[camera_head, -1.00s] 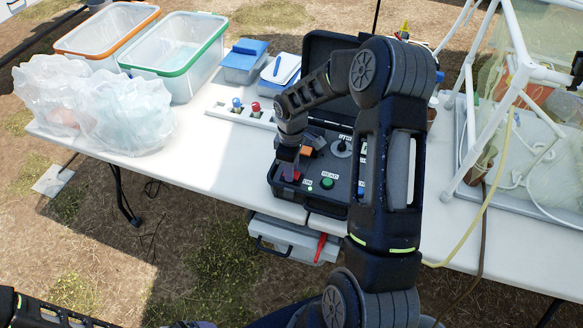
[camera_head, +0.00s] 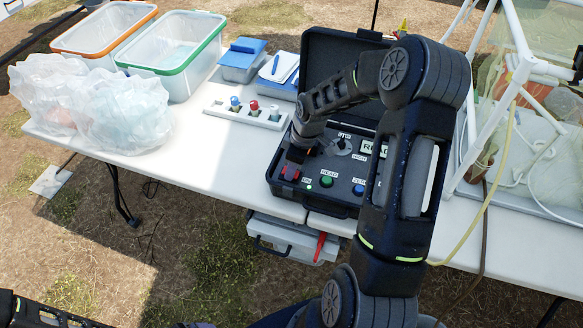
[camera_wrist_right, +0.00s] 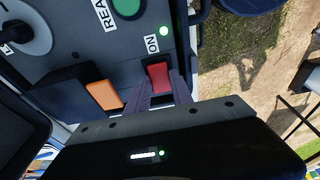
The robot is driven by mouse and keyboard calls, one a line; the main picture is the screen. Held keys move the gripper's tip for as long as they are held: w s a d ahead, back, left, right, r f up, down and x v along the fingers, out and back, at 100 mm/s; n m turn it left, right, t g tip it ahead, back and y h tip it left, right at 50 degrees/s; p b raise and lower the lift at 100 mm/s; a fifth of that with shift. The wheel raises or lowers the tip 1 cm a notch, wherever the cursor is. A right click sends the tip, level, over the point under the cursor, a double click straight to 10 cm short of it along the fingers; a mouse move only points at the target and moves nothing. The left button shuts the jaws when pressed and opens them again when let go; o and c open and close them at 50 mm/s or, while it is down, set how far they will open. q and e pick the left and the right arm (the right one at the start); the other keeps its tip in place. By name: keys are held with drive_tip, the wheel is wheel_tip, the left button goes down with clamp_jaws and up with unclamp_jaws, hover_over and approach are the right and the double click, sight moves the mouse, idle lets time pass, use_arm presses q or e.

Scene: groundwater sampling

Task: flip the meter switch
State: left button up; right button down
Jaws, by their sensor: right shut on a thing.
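The meter is an open black case (camera_head: 325,199) on the white table. Its panel carries a red rocker switch (camera_head: 291,174) by the ON label and a lit green lamp (camera_head: 308,186). My left gripper is out of the picture; only part of that arm shows at the lower left.
A green READ button (camera_head: 326,181) and a blue button (camera_head: 358,190) are close by. In the wrist view an orange block (camera_wrist_right: 103,94) sits beside the switch. A white rack (camera_head: 245,115) with colored caps stands left of the case.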

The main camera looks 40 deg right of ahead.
sight(298, 175)
drive_tip(key=c, duration=1.4)
unclamp_jaws()
drive_tip(key=a+b+v, duration=0.1)
drive_tip(key=v, duration=0.6)
drive_tip(key=shift+d+r, duration=0.45)
drive_tip(key=shift+d, duration=0.05)
drive_tip(key=shift+s+f, duration=0.1)
